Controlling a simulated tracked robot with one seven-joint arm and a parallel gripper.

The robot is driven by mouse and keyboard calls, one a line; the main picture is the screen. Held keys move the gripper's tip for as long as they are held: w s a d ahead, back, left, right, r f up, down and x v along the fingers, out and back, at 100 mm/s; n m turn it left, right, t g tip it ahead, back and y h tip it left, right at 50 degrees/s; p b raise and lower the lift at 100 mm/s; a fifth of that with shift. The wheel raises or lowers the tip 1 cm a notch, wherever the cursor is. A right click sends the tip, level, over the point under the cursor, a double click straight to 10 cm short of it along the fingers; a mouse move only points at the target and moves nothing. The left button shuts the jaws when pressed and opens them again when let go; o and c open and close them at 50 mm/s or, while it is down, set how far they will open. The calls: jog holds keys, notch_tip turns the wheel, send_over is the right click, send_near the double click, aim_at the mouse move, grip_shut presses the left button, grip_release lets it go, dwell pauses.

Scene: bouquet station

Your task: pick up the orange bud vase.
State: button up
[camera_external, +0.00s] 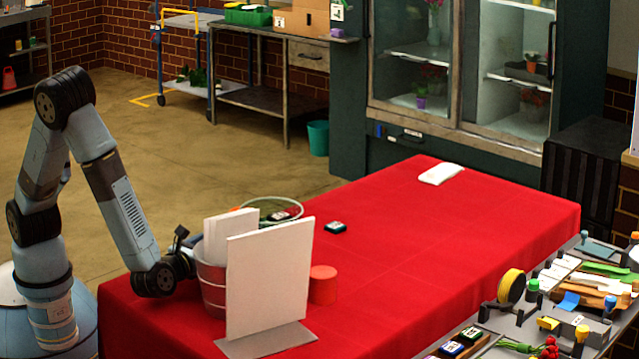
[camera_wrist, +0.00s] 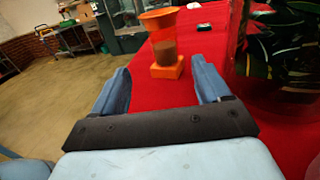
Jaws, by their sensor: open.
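An orange vase (camera_wrist: 164,52) stands upright on the red cloth in the wrist view. It has a flared orange top, a brownish middle and a square orange base. My gripper (camera_wrist: 163,84) is open and empty, its two blue fingers spread. The vase lies ahead of the fingertips, roughly centred between them and not touched. In the external view my wrist reaches over the table's near left end, beside a bucket (camera_external: 211,285); the fingers are mostly hidden there. I cannot make out the vase in that view.
A white upright panel (camera_external: 268,280) and an orange-red cylinder (camera_external: 323,285) stand by the bucket. A dark container with leafy green plants (camera_wrist: 287,45) is close on the right in the wrist view. The red table's (camera_external: 430,235) middle is mostly clear.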

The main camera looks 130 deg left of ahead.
jog(key=a, duration=0.2)
jog(key=s+a, duration=0.1)
jog(key=a, duration=0.4)
jog(key=shift+s+a, duration=0.3)
jog(key=shift+a, duration=0.1)
jog(key=shift+s+a, duration=0.15)
jog(key=shift+a, duration=2.55)
jog(key=shift+c, duration=0.2)
jog(key=c, duration=1.2)
